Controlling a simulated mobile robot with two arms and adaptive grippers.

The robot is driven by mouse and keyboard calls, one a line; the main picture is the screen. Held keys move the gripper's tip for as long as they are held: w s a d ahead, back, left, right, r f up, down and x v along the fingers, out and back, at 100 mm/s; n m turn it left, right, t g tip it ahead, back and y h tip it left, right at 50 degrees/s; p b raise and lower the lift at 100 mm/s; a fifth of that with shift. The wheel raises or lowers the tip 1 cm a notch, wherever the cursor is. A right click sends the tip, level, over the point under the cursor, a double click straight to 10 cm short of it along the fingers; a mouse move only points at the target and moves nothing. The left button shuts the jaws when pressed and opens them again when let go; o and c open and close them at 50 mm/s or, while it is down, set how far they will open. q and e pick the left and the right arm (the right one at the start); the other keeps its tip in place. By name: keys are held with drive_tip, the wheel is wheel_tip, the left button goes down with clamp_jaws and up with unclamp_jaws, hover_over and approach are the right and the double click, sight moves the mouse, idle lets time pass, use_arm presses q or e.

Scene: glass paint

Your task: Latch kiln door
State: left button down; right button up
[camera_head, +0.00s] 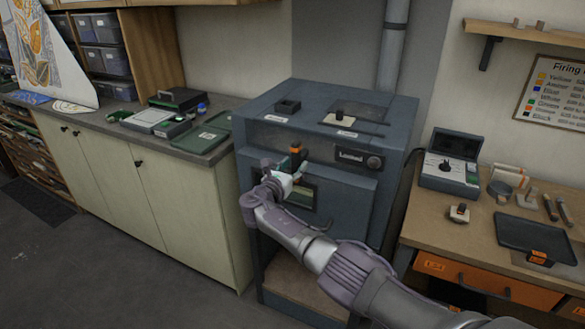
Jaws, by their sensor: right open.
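The kiln (325,122) is a blue-grey box standing between the counter and the workbench. Its front door (345,195) has a small window (301,194) and looks closed. A dark latch handle with an orange band (295,152) stands upright at the top of the door. My right gripper (293,172) is open at the door front, just below the latch handle; I cannot tell whether it touches it. The gripper hides part of the door and window. My left gripper is not in view.
A counter (217,152) with green trays stands left of the kiln. A wooden workbench (420,231) at the right holds an open case (450,162), a black tray (533,234) and small tools. Bare floor (95,265) lies in front of the cabinets.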

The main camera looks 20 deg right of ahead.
drive_tip(key=shift+a, duration=0.1)
drive_tip(key=v, duration=1.2)
